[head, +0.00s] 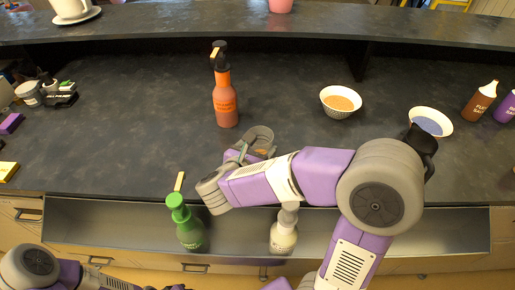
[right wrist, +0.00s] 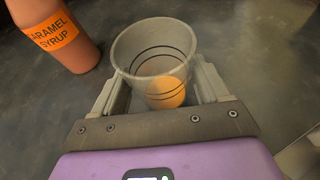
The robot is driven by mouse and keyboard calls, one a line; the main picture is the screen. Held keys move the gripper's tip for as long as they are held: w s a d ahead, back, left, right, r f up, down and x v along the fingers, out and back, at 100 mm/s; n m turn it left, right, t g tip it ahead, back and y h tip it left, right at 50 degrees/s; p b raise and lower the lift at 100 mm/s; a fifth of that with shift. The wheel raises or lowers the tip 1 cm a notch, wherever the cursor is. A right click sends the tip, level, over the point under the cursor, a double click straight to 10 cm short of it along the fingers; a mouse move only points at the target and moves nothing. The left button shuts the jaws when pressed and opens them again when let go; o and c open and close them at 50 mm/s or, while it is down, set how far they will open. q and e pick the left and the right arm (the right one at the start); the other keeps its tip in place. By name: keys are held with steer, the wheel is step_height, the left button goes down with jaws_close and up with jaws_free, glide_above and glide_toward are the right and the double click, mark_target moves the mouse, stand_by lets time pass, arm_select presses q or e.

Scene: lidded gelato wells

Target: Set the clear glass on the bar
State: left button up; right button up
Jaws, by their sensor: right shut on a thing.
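The clear glass (right wrist: 153,60) stands between the two fingers of my right gripper (right wrist: 160,95), which is shut on it. Something orange shows at the bottom of the glass. In the head view the glass (head: 263,136) is over the front half of the dark counter, beyond my right gripper (head: 247,152). I cannot tell whether its base touches the surface. The raised dark bar ledge (head: 200,24) runs along the back. Of my left arm, only the forearm shows at the bottom left; its gripper (head: 172,287) is barely in the frame.
An orange caramel syrup bottle (head: 226,102) stands just left of the glass. Bowls (head: 340,113) (head: 445,128) and bottles (head: 480,101) are to the right. A green bottle (head: 188,228) and a white bottle (head: 284,235) stand in the front well. A cup (head: 70,8) and pink container (head: 281,5) are on the ledge.

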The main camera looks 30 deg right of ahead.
steer(key=shift+f+b, duration=0.2)
steer(key=shift+b, duration=0.1)
steer(key=o, duration=1.3)
steer(key=shift+c, duration=0.2)
steer(key=shift+r, duration=0.15)
steer(key=shift+r+p, duration=0.2)
steer(key=shift+p, duration=0.3)
steer(key=p+v, duration=0.1)
steer(key=v, duration=1.1)
